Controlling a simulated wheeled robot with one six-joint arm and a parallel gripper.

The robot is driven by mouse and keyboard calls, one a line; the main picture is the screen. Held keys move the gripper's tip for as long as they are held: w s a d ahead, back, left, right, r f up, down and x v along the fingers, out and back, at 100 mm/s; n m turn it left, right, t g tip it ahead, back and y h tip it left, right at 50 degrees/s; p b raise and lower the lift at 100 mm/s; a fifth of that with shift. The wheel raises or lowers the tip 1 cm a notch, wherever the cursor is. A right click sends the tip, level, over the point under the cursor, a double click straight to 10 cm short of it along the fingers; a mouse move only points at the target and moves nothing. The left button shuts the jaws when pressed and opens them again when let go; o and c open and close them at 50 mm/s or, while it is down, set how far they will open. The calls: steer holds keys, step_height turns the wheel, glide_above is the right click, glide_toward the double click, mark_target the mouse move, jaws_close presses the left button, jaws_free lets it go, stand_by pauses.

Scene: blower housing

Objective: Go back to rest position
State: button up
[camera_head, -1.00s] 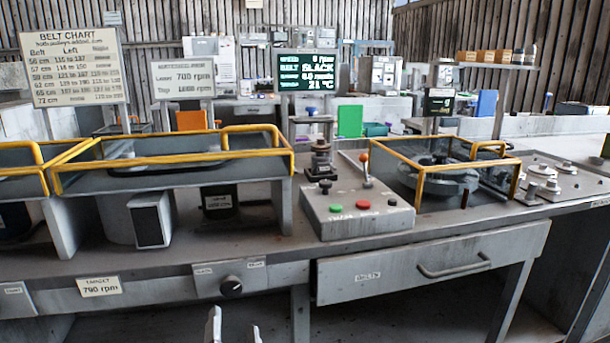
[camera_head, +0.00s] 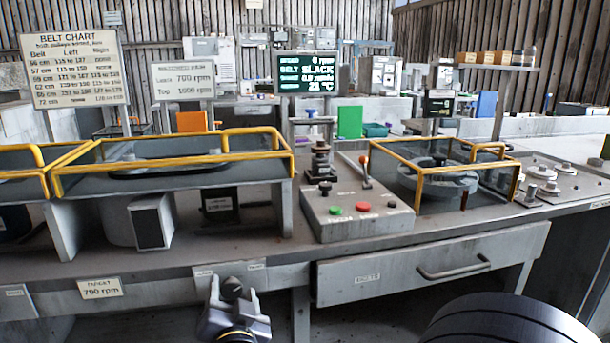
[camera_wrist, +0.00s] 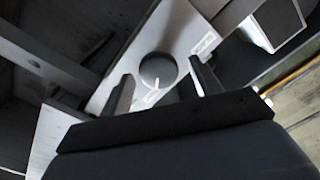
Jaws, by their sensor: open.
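My gripper (camera_head: 232,298) is in the lower middle of the head view, in front of the bench's front panel. Its two fingers point up and stand apart, with nothing between them that it grips. The dark round knob (camera_head: 232,289) on the panel shows between the fingertips in the head view. In the wrist view the knob (camera_wrist: 157,70) lies ahead, between the two open fingers. I cannot tell whether the fingers touch it.
The closed drawer (camera_head: 430,268) with a handle is right of my gripper. Above it stands the control box (camera_head: 358,212) with green and red buttons and an orange-tipped lever. Yellow-railed guards (camera_head: 175,165) line the bench top. The screen (camera_head: 307,73) reads "BELT SLACK".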

steer(key=n+p, duration=0.4)
steer(key=p, duration=0.1)
steer(key=shift+a+r+n, duration=0.1)
steer(key=shift+r+n, duration=0.1)
steer(key=shift+n, duration=0.2)
steer(key=n+p, duration=0.4)
steer(key=p, duration=0.2)
steer(key=shift+a+n, duration=0.1)
steer(key=shift+n, duration=0.3)
steer(key=v, duration=1)
steer(key=shift+s+f+b, duration=0.15)
steer(key=shift+f+b, duration=0.05)
steer(key=shift+b, duration=0.2)
